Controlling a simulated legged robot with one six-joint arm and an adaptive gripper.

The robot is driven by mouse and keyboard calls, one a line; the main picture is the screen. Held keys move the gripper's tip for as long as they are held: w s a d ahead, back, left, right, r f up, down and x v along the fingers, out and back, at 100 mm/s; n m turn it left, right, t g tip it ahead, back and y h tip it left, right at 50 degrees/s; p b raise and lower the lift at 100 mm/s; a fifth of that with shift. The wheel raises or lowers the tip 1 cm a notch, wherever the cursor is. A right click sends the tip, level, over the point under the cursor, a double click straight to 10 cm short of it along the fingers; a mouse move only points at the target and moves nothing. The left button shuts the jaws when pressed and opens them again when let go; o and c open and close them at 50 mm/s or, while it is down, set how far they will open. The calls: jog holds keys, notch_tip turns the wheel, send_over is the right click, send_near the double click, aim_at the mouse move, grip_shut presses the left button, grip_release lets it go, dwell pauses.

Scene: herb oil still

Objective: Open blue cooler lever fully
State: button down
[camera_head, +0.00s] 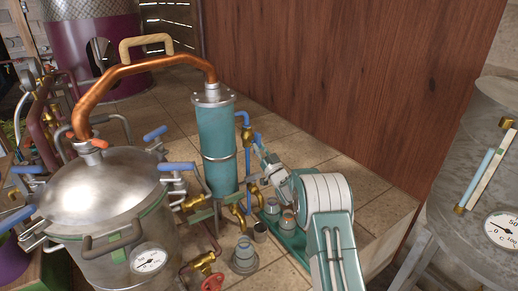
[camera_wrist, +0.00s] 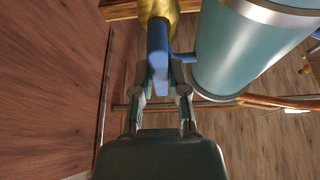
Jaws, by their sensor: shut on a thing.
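The cooler (camera_head: 216,150) is a teal upright cylinder in the middle of the head view; its side also fills the upper right of the wrist view (camera_wrist: 250,50). A blue lever (camera_wrist: 158,50) hangs from a brass valve body (camera_wrist: 158,10) beside the cooler. My gripper (camera_wrist: 160,78) is shut on the blue lever, with one finger on each side of it. In the head view my gripper (camera_head: 262,152) is right of the cooler, near blue and brass fittings; the lever there is small and partly hidden. I cannot tell its exact angle.
A steel still pot (camera_head: 105,200) with a gauge stands left, joined to the cooler by a copper pipe (camera_head: 145,66). A wooden wall (camera_head: 330,70) rises behind. A metal tank (camera_head: 490,150) is at right.

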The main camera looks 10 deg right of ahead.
jog(key=shift+f+n+y, duration=0.4)
jog(key=shift+f+n, duration=0.05)
jog(key=shift+n, duration=0.45)
jog(key=c, duration=0.6)
grip_release()
jog(key=shift+c, duration=0.2)
jog(key=shift+r, duration=0.25)
jog(key=v, duration=1.2)
jog(key=shift+g, duration=0.3)
jog(key=shift+d+r, duration=0.1)
jog(key=shift+d, duration=0.05)
